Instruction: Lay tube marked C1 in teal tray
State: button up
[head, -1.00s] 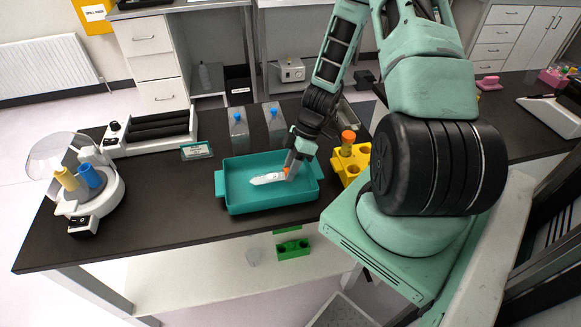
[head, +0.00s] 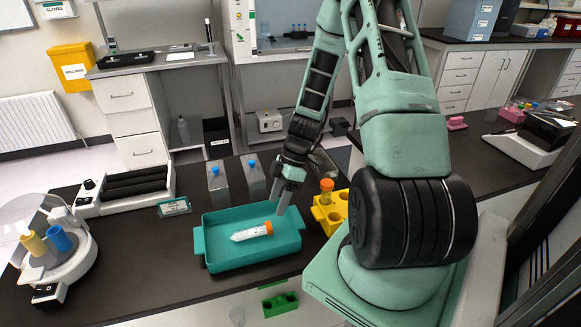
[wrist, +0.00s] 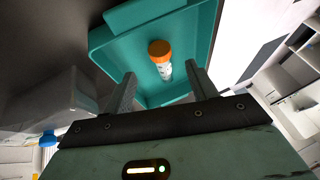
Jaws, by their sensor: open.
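A white tube with an orange cap (head: 252,231) lies on its side in the teal tray (head: 215,262), cap end toward the right. The marking on it is too small to read. It also shows in the wrist view (wrist: 161,55), between and beyond the fingers, inside the tray (wrist: 110,40). My gripper (head: 281,208) is open and empty, above the right back part of the tray and apart from the tube. In the wrist view my two fingers (wrist: 160,90) are spread wide.
A yellow rack (head: 330,212) with an orange-capped tube (head: 327,190) stands right of the tray. Two blue-capped bottles (head: 218,184) stand behind it. A centrifuge (head: 55,255) and a roller device (head: 125,187) are at left.

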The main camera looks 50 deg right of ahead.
jog(key=v, duration=1.1)
jog(key=shift+b, duration=0.4)
jog(key=a+r+g+h, duration=0.1)
jog(key=a+r+h, duration=0.15)
jog(key=a, duration=0.85)
jog(key=a+r+g+h, duration=0.1)
jog(key=a+r, duration=0.2)
jog(key=a, duration=0.7)
jog(key=s+a+r+m+t+h, duration=0.1)
jog(key=s+a+r+m, duration=0.1)
jog(key=s+a, duration=1.1)
jog(key=shift+s+a+r+m+h, duration=0.3)
jog(key=shift+s+a+r+h, duration=0.15)
jog(key=shift+a, duration=0.75)
